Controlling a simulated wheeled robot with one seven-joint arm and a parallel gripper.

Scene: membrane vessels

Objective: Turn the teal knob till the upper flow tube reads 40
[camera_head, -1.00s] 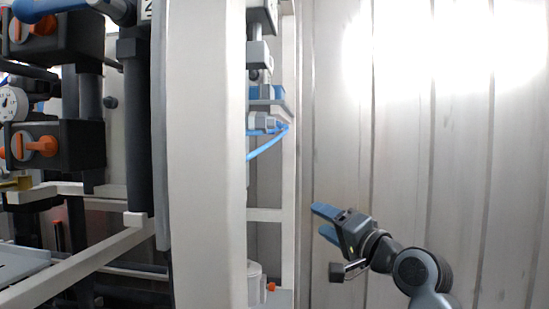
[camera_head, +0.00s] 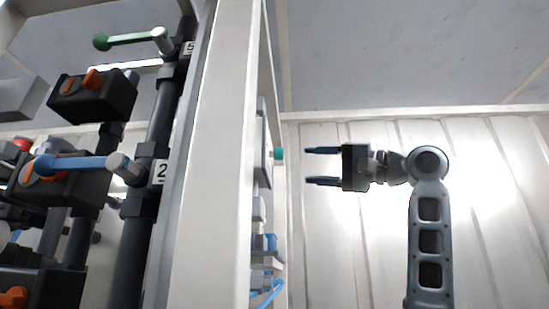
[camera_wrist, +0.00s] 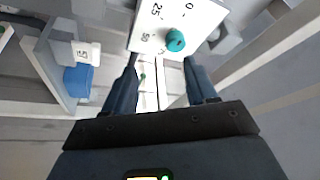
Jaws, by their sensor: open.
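The teal knob (camera_head: 279,154) sticks out to the right from a narrow panel seen edge-on in the head view. In the wrist view the teal knob (camera_wrist: 175,40) sits on a white dial plate (camera_wrist: 150,28) marked 0, 25 and 50. My gripper (camera_head: 306,166) is open and empty, its two blue fingers pointing left at the knob with a gap between. In the wrist view my gripper (camera_wrist: 165,80) has a finger on each side below the knob, not touching it. The upper flow tube and its reading cannot be made out.
A white upright post (camera_head: 215,150) stands left of the knob. Beyond it are black pipes with a blue-handled valve (camera_head: 75,163) and a green-handled valve (camera_head: 130,40). A blue fitting (camera_wrist: 78,78) shows left in the wrist view.

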